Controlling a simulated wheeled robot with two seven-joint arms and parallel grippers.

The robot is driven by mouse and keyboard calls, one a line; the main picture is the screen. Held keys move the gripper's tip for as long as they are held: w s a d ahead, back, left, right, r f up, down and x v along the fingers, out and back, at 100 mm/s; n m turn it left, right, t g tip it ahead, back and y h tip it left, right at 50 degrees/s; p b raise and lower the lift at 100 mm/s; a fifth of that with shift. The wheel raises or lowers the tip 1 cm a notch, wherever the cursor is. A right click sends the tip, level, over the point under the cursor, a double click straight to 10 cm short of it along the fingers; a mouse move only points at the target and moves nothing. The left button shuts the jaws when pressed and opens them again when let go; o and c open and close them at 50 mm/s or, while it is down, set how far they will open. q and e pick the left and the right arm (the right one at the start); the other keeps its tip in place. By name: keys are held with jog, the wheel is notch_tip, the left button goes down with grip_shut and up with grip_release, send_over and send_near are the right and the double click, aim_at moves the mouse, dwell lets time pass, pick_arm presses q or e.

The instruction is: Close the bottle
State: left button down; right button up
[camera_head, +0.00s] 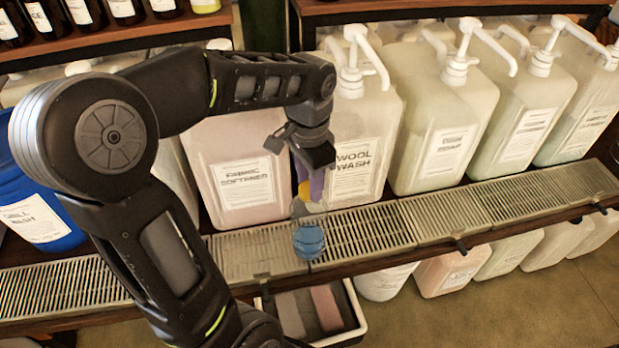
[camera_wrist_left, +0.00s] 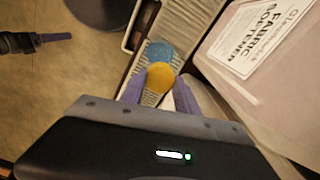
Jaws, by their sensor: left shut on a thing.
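A small clear bottle with blue liquid (camera_head: 308,242) stands on the slatted metal ledge; it also shows in the left wrist view (camera_wrist_left: 158,52). My left gripper (camera_head: 309,187) is just above the bottle, pointing down, with purple fingers. It is shut on a round yellow cap (camera_wrist_left: 161,76), which lies over the near part of the bottle in the wrist view. The cap is at the bottle's mouth or just above it; I cannot tell whether they touch. My right gripper (camera_wrist_left: 55,38) shows at the left of the wrist view, away from the bottle, its opening unclear.
A fabric softener jug (camera_head: 238,165) and a wool wash jug (camera_head: 352,140) stand close behind the ledge (camera_head: 380,228). More pump jugs line up to the right. A blue jug (camera_head: 40,215) is at the left. A white-rimmed tray (camera_head: 352,310) sits below the ledge.

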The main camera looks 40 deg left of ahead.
pick_arm(q)
jog(key=m, duration=0.3)
jog(key=shift+m, duration=0.3)
jog(key=m, duration=0.4)
jog(key=shift+p, duration=0.4)
jog(key=c, duration=0.9)
grip_release()
